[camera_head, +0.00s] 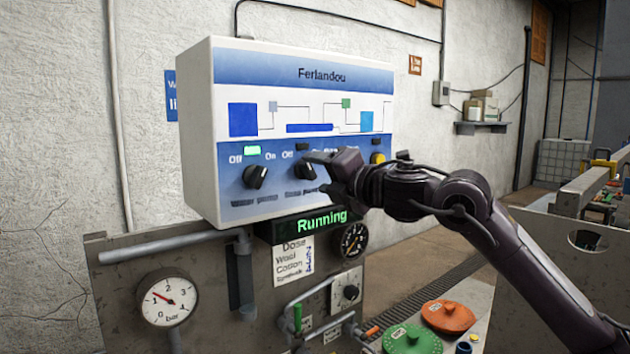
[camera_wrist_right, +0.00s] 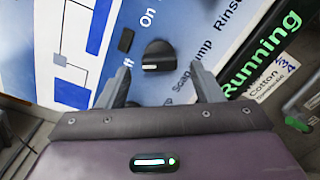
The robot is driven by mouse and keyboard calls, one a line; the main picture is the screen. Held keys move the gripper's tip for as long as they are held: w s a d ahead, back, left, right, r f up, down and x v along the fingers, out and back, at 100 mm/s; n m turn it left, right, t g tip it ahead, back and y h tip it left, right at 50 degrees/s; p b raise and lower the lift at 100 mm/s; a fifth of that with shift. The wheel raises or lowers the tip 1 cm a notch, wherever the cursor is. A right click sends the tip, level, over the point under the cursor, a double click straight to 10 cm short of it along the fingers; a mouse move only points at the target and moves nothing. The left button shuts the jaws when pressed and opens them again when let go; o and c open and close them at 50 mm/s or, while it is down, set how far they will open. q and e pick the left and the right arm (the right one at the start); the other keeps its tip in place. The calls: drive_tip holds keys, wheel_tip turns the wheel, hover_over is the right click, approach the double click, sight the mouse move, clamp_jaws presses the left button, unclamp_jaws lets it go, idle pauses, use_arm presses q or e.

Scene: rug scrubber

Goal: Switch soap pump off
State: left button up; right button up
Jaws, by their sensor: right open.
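The white control box (camera_head: 197,130) has a row of knobs on its blue lower panel. The middle black knob (camera_head: 304,170) has a dark lamp (camera_head: 302,147) above it, between "Off" and "On". In the wrist view, this knob (camera_wrist_right: 158,55) carries a partly covered label that looks like "Soap pump". Its white mark shows on the side nearer "Off". My right gripper (camera_head: 318,173) is open at the panel, its fingers (camera_wrist_right: 161,82) on either side below the knob in the wrist view, not closed on it. Contact cannot be told. My left gripper is out of view.
The left black knob (camera_head: 256,177) has a lit green lamp (camera_head: 252,150). A "Running" display (camera_head: 322,222), a gauge (camera_head: 165,298) and a dial (camera_head: 352,241) are below. Green (camera_head: 412,340) and orange (camera_head: 447,316) lids stand lower right.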

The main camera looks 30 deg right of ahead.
drive_tip(key=s+b, duration=0.2)
drive_tip(key=s, duration=0.3)
drive_tip(key=shift+s+d+b, duration=0.2)
drive_tip(key=shift+b, duration=0.15)
drive_tip(key=s+b, duration=0.6)
drive_tip(key=s, duration=0.3)
drive_tip(key=shift+d, duration=0.4)
drive_tip(key=shift+w+f, duration=0.1)
drive_tip(key=shift+w, duration=0.05)
